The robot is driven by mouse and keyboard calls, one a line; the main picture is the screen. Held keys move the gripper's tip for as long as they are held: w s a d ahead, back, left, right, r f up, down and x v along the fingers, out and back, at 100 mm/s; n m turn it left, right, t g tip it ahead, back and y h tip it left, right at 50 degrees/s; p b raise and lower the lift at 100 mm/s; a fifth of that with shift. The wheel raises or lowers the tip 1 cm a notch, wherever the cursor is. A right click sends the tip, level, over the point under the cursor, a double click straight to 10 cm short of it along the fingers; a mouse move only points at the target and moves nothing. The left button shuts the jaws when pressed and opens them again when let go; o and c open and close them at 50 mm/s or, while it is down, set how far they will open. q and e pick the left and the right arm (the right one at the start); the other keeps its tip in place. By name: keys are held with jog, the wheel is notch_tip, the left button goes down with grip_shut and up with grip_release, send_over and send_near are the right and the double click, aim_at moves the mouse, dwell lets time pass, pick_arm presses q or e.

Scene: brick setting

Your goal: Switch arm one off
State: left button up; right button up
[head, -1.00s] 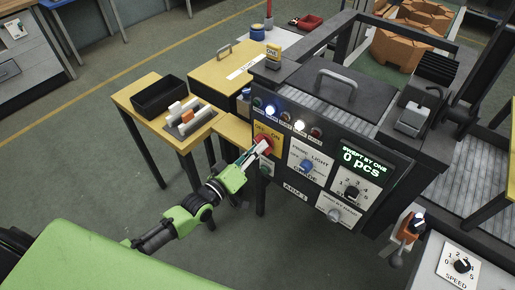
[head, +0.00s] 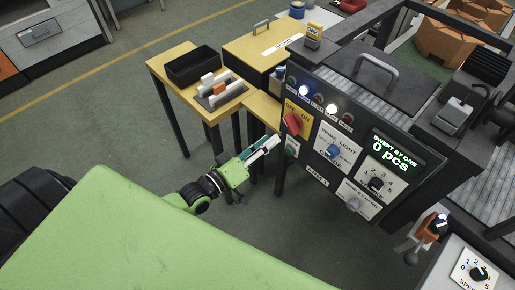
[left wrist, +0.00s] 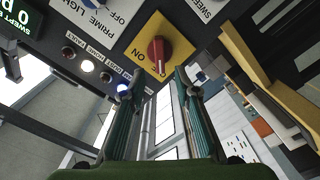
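The red rotary switch (head: 292,124) is on a yellow plate marked OFF and ON on the dark control panel. It also shows in the left wrist view (left wrist: 157,52), its white mark pointing down in that picture, with the word ON to its left. My right gripper is not in view.
A blue knob (head: 333,152), a numbered dial (head: 376,184) and a counter display (head: 397,153) are right of the switch. Lamps above it include a lit white one (head: 331,109). A yellow table (head: 222,106) with a black bin (head: 193,66) is behind my gripper.

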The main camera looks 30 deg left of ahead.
pick_arm(q)
jog(key=shift+v, duration=1.95)
jog(key=s+a+f+m+g+y, duration=0.1)
jog(key=s+a+f+g+y, duration=0.2)
jog(key=f, duration=0.8)
jog(key=s+a+f+m+g, duration=0.15)
jog(key=s+f, duration=0.35)
jog(key=f, duration=0.6)
jog(key=s+a+f+m+g+y, duration=0.1)
jog(key=s+a+f+g+y, duration=0.15)
jog(key=f, duration=0.75)
jog(key=s+d+f+m+g, duration=0.1)
jog(key=s+f+g, duration=0.2)
jog(key=s, duration=0.6)
jog(key=s+d+f+m+g, duration=0.2)
jog(key=s+f+g, duration=0.1)
jog(key=s+f, duration=0.5)
jog(key=s+d+f+m+g, duration=0.1)
jog(key=s+f, duration=0.4)
jog(key=s, duration=0.6)
jog(key=shift+d+f+g+y, duration=0.4)
jog(key=shift+d+g, duration=0.25)
jog(key=shift+g, duration=0.35)
